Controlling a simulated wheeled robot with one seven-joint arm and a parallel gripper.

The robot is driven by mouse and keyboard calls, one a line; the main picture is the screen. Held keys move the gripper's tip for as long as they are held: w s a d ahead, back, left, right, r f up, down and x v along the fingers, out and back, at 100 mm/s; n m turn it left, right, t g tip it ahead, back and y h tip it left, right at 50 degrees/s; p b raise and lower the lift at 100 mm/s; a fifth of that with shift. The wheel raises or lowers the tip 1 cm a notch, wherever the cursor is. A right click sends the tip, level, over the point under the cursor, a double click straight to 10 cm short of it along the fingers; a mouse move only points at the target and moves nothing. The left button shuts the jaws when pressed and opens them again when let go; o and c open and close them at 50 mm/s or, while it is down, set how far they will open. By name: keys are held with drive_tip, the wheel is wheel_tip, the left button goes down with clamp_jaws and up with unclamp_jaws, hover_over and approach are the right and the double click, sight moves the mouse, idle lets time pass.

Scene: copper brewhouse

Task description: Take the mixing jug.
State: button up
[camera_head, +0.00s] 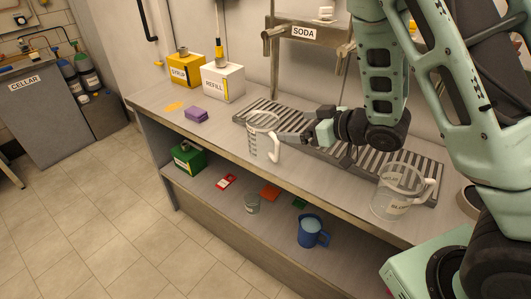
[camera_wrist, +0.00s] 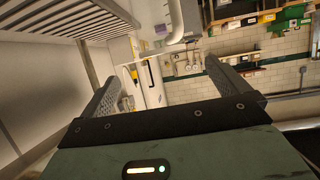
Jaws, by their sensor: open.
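A clear measuring jug with dark scale marks and a white handle (camera_head: 262,137) stands upright on the counter, in front of the slatted drip tray. A second clear jug with a pale handle and a label too blurred to read (camera_head: 392,202) stands to the right. I cannot tell from a label which is the mixing jug. My gripper (camera_head: 285,138) is level with the counter, its fingertips close to the left jug's handle side. In the wrist view my gripper (camera_wrist: 167,80) is open, and a pale curved handle shows ahead. I cannot tell whether the fingers touch it.
The drip tray (camera_head: 325,143) runs along the counter behind the jugs. A yellow syrup box (camera_head: 187,72), a white refill box (camera_head: 222,84) and purple sponges (camera_head: 196,115) are at left. The lower shelf holds a blue jug (camera_head: 309,232) and a green box (camera_head: 188,158). The floor at left is clear.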

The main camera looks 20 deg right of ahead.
sight(267, 123)
drive_tip(key=shift+r+x, duration=0.2)
drive_tip(key=shift+x, duration=5.45)
drive_tip(key=shift+a, duration=0.15)
drive_tip(key=c, duration=1.3)
drive_tip(key=shift+r, duration=0.1)
drive_tip(key=shift+r, duration=4.95)
